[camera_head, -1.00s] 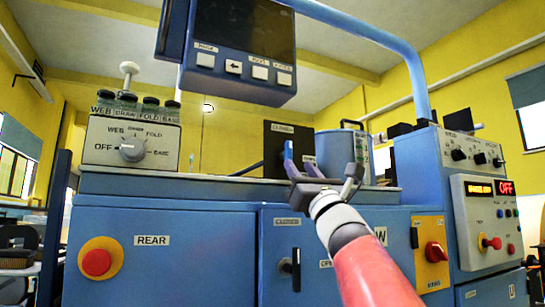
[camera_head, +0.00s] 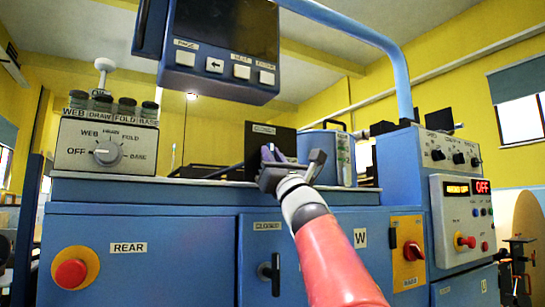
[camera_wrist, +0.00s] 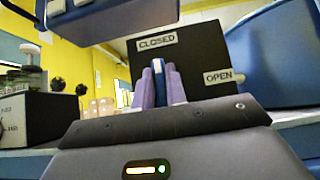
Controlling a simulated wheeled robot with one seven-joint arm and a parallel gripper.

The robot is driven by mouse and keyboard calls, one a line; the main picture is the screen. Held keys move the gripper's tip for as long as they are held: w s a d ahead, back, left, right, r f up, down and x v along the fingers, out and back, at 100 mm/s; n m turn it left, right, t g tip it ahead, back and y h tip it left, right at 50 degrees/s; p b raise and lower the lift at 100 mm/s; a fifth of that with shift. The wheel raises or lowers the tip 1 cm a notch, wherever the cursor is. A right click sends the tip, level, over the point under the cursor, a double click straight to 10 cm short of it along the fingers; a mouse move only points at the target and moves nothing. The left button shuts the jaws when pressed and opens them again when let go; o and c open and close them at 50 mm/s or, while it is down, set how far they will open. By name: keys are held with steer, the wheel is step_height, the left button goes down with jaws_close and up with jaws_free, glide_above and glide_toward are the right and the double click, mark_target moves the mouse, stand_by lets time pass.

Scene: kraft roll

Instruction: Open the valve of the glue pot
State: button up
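The glue pot (camera_head: 328,153) is a blue cylinder standing on the blue machine's top. To its left is a black plate (camera_head: 284,141), marked CLOSED at the top and OPEN at the right in the wrist view (camera_wrist: 198,58). The valve's blue lever (camera_wrist: 160,68) stands upright in front of this plate, towards CLOSED. My gripper (camera_head: 278,156) is at the lever. In the wrist view its purple fingers (camera_wrist: 160,90) lie close on both sides of the lever, with no clear gap. The lever's lower part is hidden by my gripper.
A dark display box (camera_head: 222,45) hangs above on the left, and a blue pipe (camera_head: 365,40) arches over the pot. A selector knob box (camera_head: 106,150) stands at the left. A control box (camera_head: 462,225) is at the right.

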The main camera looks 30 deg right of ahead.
steer(key=shift+f+m+h+b, duration=0.2)
steer(key=shift+m+h+b, duration=0.3)
steer(key=shift+m, duration=0.1)
jaws_close()
steer(key=m+h+b, duration=0.2)
steer(key=m+h, duration=0.1)
steer(key=m, duration=0.1)
steer(key=m+g+h+b, duration=0.1)
steer(key=m+h+b, duration=0.1)
steer(key=m+h, duration=0.1)
steer(key=shift+w+a+m+g+h, duration=0.2)
steer(key=shift+m+g+h, duration=0.15)
steer(key=shift+h, duration=0.25)
steer(key=m+g+h+p, duration=0.1)
steer(key=m+g+p, duration=0.2)
steer(key=m, duration=0.3)
steer(key=m+g+h+p, duration=0.2)
steer(key=m+g+p, duration=0.1)
steer(key=m+g, duration=0.2)
steer(key=m+g+h+p, duration=0.2)
steer(key=m+g+p, duration=0.1)
steer(key=m, duration=0.4)
steer(key=shift+s+r+g, duration=0.15)
steer(key=shift+r+g, duration=0.25)
steer(key=shift+g, duration=0.05)
steer(key=shift+f, duration=0.1)
